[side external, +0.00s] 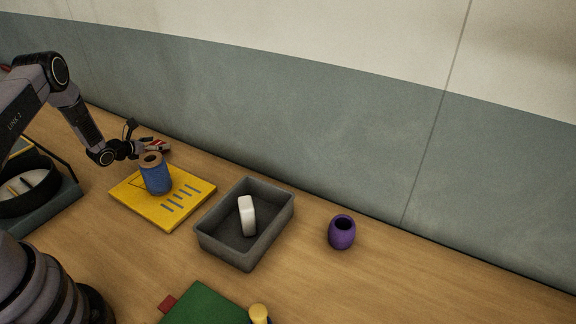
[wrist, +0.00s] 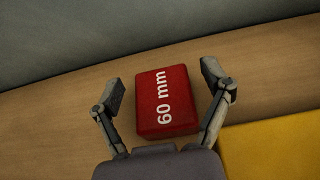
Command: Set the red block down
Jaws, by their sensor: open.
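The red block (wrist: 165,102) lies on the bare wooden table in the wrist view, marked "60 mm" in white. My gripper (wrist: 162,82) is open, with one finger on each side of the block and a visible gap at each side. In the side view my gripper (side external: 158,146) is low near the wall, behind the blue spool. A bit of red shows between its fingers there; the rest of the block is hidden.
A yellow board (side external: 190,208) bears a blue spool (side external: 155,178) close to my gripper. A grey bin (side external: 277,220) holding a white item (side external: 247,216), a purple cup (side external: 342,232) and a green board (side external: 205,306) are further right. The wall is close behind.

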